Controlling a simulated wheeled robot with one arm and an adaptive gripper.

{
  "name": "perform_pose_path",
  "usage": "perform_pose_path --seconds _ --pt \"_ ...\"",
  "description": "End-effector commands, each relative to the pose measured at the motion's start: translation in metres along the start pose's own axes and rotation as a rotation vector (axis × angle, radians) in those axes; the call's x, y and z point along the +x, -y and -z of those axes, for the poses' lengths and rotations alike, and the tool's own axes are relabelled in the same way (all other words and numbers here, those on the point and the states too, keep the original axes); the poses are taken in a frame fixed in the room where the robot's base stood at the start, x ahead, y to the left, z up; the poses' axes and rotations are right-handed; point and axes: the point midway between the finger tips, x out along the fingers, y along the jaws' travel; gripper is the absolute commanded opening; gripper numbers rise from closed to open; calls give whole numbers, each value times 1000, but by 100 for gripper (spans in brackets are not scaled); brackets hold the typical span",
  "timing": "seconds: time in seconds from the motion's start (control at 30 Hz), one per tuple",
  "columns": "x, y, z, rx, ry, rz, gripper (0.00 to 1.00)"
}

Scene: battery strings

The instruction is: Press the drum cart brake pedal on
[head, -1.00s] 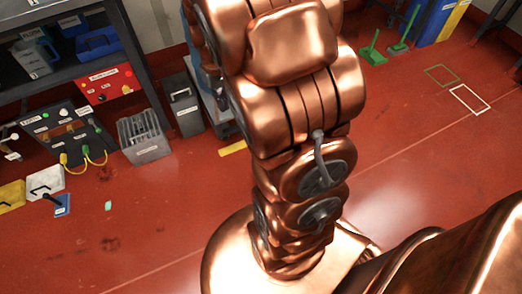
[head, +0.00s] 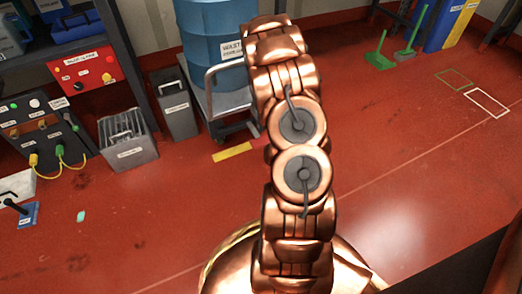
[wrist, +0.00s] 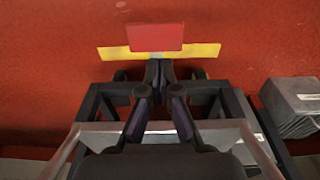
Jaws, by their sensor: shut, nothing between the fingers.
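The drum cart (head: 221,100) stands at the back, a low grey platform with a push handle and dark wheels. A blue drum (head: 213,45) with a waste label stands on it. In the wrist view, the red brake pedal (wrist: 155,37) is a flat plate beyond the cart's dark frame (wrist: 100,100), above the yellow floor strip (wrist: 205,51). My gripper (wrist: 158,66) is shut and empty, its tips at the pedal's near edge in the picture. I cannot tell whether they touch it. In the head view my arm hides the gripper.
A dark bin (head: 176,105) and a grey ribbed box (head: 128,137) stand left of the cart. The red floor right of my arm is mostly clear.

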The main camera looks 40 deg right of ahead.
Motion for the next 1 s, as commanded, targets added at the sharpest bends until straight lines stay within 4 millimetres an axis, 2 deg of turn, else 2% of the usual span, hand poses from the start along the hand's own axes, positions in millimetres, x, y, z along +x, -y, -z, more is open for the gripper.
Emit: perform_pose_path --seconds 0.03,0.13,0.67,1.0 --pt "12 -4 0 3 -2 0 0" --pt "20 -8 1 5 -6 0 0" --pt "24 -8 1 5 -6 1 0" --pt "56 -8 0 4 -4 2 0"
